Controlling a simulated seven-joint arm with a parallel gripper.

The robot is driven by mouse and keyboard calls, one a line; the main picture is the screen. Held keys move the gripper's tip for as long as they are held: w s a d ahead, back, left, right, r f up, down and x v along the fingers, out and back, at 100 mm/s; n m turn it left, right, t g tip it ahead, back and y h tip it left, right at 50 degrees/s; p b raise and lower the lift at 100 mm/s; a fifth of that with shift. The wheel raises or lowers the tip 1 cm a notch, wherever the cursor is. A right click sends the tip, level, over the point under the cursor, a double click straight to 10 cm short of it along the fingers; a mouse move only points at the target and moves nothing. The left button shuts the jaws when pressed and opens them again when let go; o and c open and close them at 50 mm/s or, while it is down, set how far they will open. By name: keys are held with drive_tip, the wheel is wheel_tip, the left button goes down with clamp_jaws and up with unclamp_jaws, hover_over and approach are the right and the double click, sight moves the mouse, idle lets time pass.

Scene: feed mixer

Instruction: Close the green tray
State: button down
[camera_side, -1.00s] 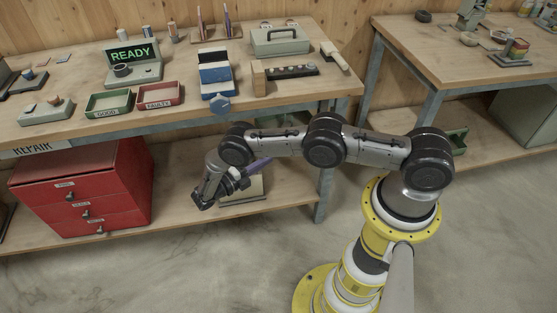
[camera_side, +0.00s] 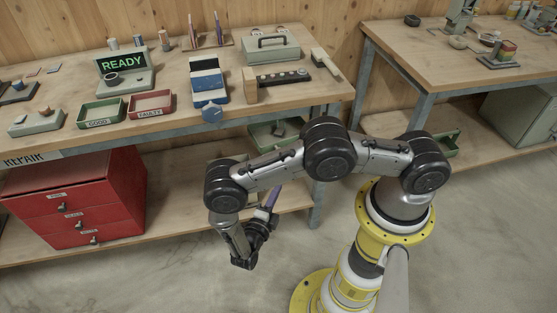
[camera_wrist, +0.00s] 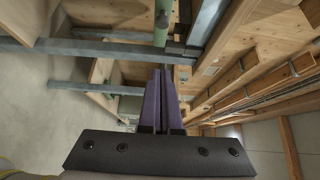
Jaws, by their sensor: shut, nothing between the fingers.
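A green tray (camera_side: 101,112) marked GOOD sits on the workbench, beside a red tray, with its open top showing. Another green, open tray-like thing (camera_side: 268,137) shows under the bench, partly hidden by my arm. I cannot tell which of them the task means. My gripper (camera_side: 273,190) is in front of the bench's lower shelf, below both and touching neither. Its purple fingers (camera_wrist: 160,100) are shut and empty in the wrist view. A green bar-like part (camera_wrist: 162,24) shows beyond the fingertips there; I cannot tell what it belongs to.
A red drawer cabinet (camera_side: 75,200) stands at the left under the bench. The bench edge (camera_side: 180,128) and a metal leg (camera_side: 318,200) are near my arm. A green part (camera_side: 447,143) shows under the right bench. The floor in front is clear.

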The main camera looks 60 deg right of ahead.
drive_tip(key=w+d, duration=0.5)
drive_tip(key=d, duration=0.6)
drive_tip(key=shift+w+r, duration=0.15)
drive_tip(key=shift+w, duration=0.15)
drive_tip(key=shift+m+g, duration=0.5)
drive_tip(key=shift+g, duration=0.3)
drive_tip(key=w, duration=0.2)
drive_tip(key=w+d, duration=0.1)
drive_tip(key=w, duration=0.1)
drive_tip(key=shift+d, duration=0.1)
drive_tip(key=shift+w, duration=0.1)
